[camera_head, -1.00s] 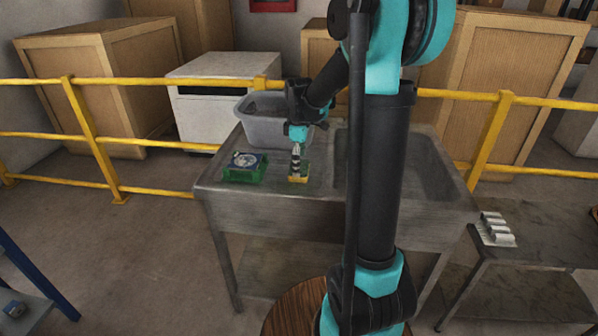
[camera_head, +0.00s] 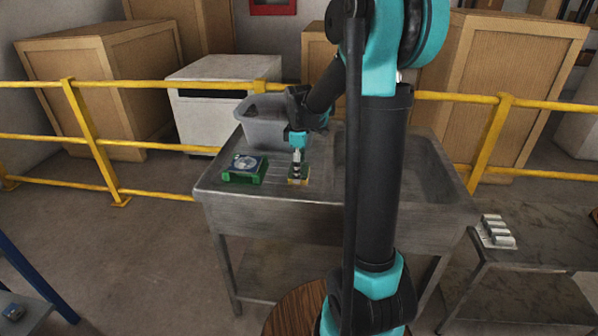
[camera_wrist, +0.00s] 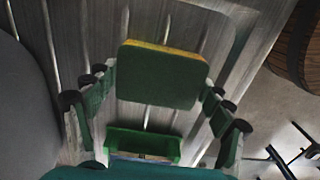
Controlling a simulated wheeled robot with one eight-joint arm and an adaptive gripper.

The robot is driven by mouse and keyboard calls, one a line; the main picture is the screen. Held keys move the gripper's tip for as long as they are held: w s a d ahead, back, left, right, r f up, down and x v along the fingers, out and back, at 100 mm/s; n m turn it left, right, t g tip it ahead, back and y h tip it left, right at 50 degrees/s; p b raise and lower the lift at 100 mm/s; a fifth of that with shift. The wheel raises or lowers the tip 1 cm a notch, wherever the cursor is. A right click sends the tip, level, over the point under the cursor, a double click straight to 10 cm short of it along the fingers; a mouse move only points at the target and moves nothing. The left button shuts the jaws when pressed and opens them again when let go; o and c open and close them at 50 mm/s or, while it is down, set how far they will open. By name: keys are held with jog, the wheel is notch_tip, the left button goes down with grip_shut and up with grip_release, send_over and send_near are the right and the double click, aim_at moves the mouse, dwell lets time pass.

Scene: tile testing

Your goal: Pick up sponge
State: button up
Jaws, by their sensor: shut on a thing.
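The sponge (camera_wrist: 160,77) is a green block with a yellow layer showing along one edge in the wrist view. In the head view the sponge (camera_head: 299,181) is small and partly hidden by my fingers, low over the ribbed drainboard of the metal sink. My gripper (camera_head: 297,172) points down onto it from above. In the wrist view the fingers of my gripper (camera_wrist: 158,92) flank the sponge on its left and right sides, shut on it. Whether the sponge still touches the drainboard cannot be told.
A grey plastic tub (camera_head: 262,128) is behind my gripper. The sink basin (camera_head: 425,165) lies to the right. A yellow railing (camera_head: 150,145) runs behind the sink.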

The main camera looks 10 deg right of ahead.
notch_tip(320, 180, up, 20)
dwell(0.5)
jog(key=shift+o, duration=0.6)
